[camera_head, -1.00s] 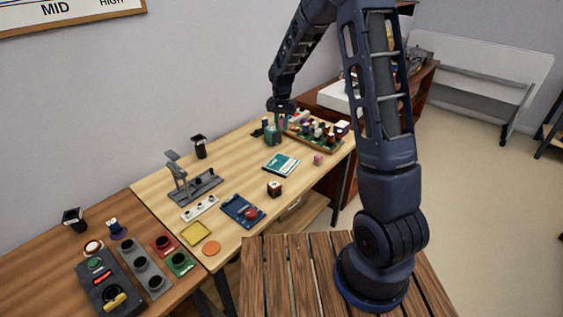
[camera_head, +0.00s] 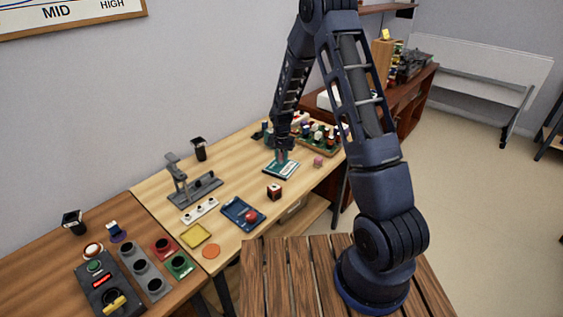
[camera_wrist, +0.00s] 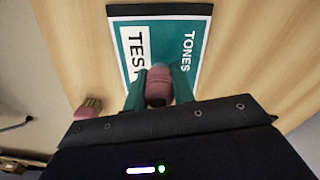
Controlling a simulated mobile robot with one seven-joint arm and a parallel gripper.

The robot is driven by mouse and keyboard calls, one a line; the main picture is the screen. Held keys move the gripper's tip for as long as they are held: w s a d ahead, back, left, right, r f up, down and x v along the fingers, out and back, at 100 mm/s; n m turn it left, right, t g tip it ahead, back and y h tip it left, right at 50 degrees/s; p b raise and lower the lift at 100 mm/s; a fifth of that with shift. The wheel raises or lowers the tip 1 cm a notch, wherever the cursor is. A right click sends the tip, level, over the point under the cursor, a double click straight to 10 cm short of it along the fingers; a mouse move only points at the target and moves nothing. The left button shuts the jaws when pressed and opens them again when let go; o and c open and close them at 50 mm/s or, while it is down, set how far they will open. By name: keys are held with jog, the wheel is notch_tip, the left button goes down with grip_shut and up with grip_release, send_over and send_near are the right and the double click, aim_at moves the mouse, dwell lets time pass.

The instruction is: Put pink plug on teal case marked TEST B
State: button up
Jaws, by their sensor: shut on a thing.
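The teal case (camera_wrist: 190,68) lies flat on the wooden table, with a white label reading "TEST" and the word "TONES" in the wrist view; any letter after "TEST" is hidden. It also shows in the head view (camera_head: 290,170). My gripper (camera_wrist: 160,92) is shut on a rounded pink plug (camera_wrist: 158,88), held between its teal fingers over the case. In the head view my gripper (camera_head: 282,157) points down at the case. I cannot tell whether the plug touches it.
A pink block (camera_head: 318,162) stands on the table right of the case; it shows in the wrist view (camera_wrist: 90,107). A rack of coloured pieces (camera_head: 320,142) is behind.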

jog(key=shift+f, duration=1.1)
jog(key=shift+f, duration=0.1)
jog(key=o, duration=1)
